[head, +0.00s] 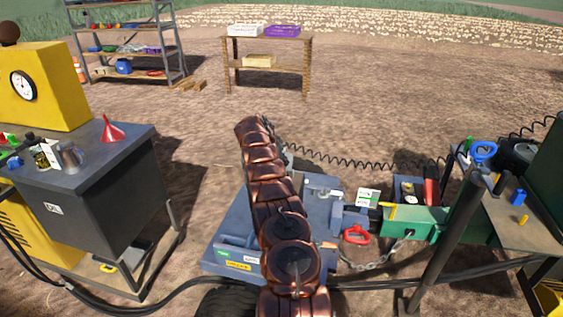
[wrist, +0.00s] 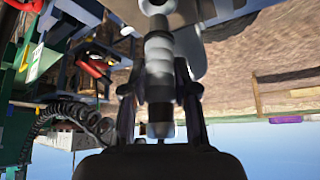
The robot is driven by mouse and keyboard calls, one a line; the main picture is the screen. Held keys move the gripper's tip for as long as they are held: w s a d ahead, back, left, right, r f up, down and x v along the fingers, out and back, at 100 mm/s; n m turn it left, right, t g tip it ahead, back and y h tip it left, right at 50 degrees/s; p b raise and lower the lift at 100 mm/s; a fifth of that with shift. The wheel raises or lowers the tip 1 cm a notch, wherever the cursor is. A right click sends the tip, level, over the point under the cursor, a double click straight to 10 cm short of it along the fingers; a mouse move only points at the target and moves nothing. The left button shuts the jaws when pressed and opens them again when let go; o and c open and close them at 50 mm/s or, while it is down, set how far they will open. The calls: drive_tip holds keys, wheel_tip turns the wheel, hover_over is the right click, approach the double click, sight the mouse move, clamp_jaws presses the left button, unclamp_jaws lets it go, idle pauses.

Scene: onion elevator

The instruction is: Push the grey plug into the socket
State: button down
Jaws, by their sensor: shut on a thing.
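In the wrist view my gripper (wrist: 160,95) has a finger on each side of a banded grey cylinder, the grey plug (wrist: 159,55), and is shut on it. The plug's far end points to the top of the picture, towards a light grey metal part (wrist: 190,14). I cannot tell whether that part is the socket, or whether the plug touches it.
A black coiled cable (head: 345,161) runs across to the right. A dark cabinet (head: 85,210) stands left.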

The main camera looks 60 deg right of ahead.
drive_tip(key=shift+f+b, duration=2.55)
drive_tip(key=shift+b, duration=0.45)
idle(1.5)
drive_tip(key=shift+c, duration=2.1)
unclamp_jaws()
drive_tip(key=shift+r, duration=0.2)
drive_tip(key=shift+r+p, duration=1.85)
drive_tip(key=shift+r, duration=1.5)
